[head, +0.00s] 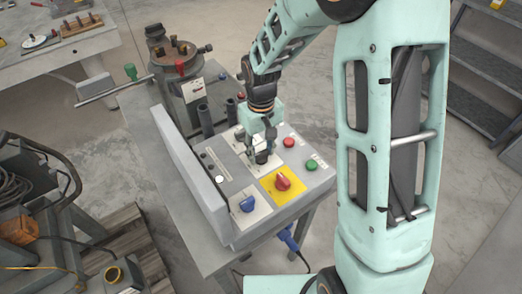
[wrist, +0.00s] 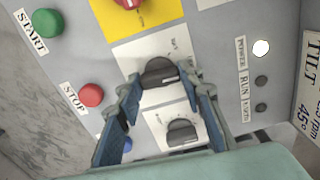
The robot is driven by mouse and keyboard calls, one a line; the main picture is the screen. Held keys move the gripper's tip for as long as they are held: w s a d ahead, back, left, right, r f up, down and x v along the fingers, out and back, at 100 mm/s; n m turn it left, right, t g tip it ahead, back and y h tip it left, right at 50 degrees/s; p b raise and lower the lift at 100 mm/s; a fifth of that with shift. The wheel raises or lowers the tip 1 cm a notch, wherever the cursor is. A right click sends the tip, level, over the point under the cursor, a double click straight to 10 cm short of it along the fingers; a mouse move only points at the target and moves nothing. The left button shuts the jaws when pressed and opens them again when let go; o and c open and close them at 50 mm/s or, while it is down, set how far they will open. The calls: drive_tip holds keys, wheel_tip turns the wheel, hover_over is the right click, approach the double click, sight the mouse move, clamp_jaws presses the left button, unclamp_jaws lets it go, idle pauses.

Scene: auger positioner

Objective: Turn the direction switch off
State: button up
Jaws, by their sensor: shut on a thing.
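A black rotary switch (wrist: 158,72) on a white label plate sits between my fingertips in the wrist view. My gripper (wrist: 161,82) is shut on this knob, one finger on each side. The knob has a pale pointer mark toward the picture's right; the plate's lettering is too small to read, so I cannot confirm it is the direction switch. In the head view my gripper (head: 261,148) reaches down to the panel just beyond the yellow plate, and it largely hides the knob.
A second black knob (wrist: 182,132) lies between my fingers, nearer the wrist. The red switch (head: 283,183) on yellow, blue knob (head: 247,204), red STOP button (wrist: 91,95) and green START button (wrist: 47,23) are close by. A positioner (head: 180,75) stands behind the panel.

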sight(261, 152)
drive_tip(key=shift+n, duration=0.3)
idle(0.4)
drive_tip(key=o, duration=1.2)
drive_tip(key=shift+c, duration=0.2)
wheel_tip(261, 152, up, 12)
